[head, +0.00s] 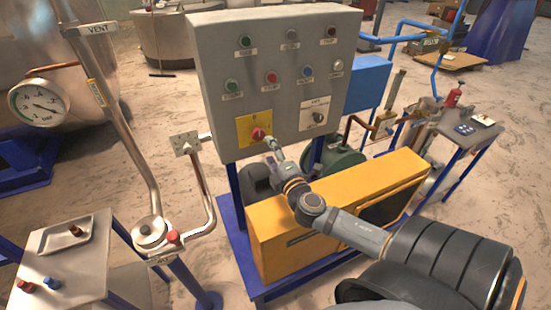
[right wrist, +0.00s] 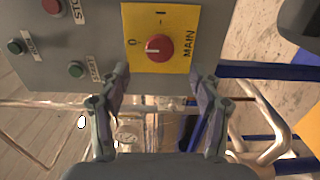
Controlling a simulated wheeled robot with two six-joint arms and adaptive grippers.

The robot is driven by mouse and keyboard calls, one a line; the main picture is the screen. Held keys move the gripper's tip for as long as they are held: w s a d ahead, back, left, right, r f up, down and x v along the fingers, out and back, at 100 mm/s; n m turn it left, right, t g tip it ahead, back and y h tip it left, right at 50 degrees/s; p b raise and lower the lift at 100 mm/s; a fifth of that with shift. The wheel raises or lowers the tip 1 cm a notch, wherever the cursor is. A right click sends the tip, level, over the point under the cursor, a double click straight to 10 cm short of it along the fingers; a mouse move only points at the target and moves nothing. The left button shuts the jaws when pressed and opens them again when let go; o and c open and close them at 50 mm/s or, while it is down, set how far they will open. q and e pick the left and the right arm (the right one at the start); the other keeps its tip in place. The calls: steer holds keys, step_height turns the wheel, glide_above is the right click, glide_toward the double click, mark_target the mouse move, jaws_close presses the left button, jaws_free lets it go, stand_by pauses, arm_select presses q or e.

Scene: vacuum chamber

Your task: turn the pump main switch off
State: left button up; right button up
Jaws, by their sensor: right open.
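The pump main switch is a red knob (head: 258,134) on a yellow plate (head: 244,129), low on the front of the grey control panel (head: 205,60). In the right wrist view the red knob (right wrist: 159,47) sits on the yellow plate (right wrist: 180,18) with marks 0, I and MAIN. A pale line on the knob lies on its left half, toward the 0. My right gripper (head: 270,142) is at the knob in the head view. In the right wrist view my right gripper (right wrist: 158,78) is open, with the knob just beyond and between its fingertips. Contact cannot be told. My left gripper is not visible.
Several coloured buttons (head: 272,77) and a black selector (head: 318,117) are on the same panel. A yellow housing (head: 290,235) stands below it. A steel pipe with a plate (head: 186,144) stands to the left. A small table (head: 60,245) is at the lower left.

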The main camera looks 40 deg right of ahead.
steer(key=shift+v, duration=1.95)
